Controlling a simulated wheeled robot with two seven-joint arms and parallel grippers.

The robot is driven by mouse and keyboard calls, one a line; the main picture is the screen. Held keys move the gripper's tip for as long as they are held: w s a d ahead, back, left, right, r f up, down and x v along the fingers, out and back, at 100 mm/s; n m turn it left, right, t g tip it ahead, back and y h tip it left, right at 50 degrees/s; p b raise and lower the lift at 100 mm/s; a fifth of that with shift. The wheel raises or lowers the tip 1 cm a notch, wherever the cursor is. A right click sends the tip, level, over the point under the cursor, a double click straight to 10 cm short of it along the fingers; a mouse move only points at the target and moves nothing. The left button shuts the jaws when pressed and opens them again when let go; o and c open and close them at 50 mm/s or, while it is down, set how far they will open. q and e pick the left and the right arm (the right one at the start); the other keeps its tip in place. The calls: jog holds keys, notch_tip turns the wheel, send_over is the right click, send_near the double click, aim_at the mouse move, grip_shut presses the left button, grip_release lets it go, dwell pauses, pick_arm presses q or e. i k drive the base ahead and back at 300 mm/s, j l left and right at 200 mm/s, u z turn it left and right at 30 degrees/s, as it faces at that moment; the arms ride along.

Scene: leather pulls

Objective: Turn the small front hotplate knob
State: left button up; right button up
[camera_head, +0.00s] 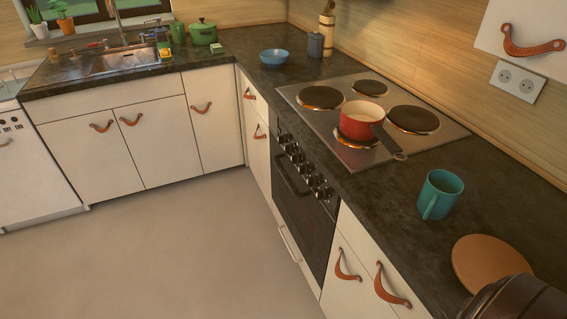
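A row of several dark round knobs (301,160) runs along the top of the oven front, below the counter edge. Their markings are too small to read, so I cannot tell which one belongs to the small front hotplate. The steel hob (345,95) above has dark round hotplates. The left front hotplate (321,97) is bare. A red pot (361,118) stands on the front hotplate nearer to me, its dark handle pointing toward the lower right. Neither of my grippers shows in the head view.
The oven door has a bar handle (291,180) below the knobs. A teal mug (440,194) and a round brown board (486,262) are on the counter. Cabinet doors carry leather pulls (389,287). The floor (170,255) before the oven is clear.

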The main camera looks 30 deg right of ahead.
aim_at(321, 194)
jog(key=i, duration=2.3)
jog(key=i+z, duration=0.3)
jog(key=z, duration=0.2)
jog(key=i+j+z, duration=0.2)
jog(key=z, duration=0.3)
jog(key=i+j+z, duration=0.3)
jog(key=z, duration=0.15)
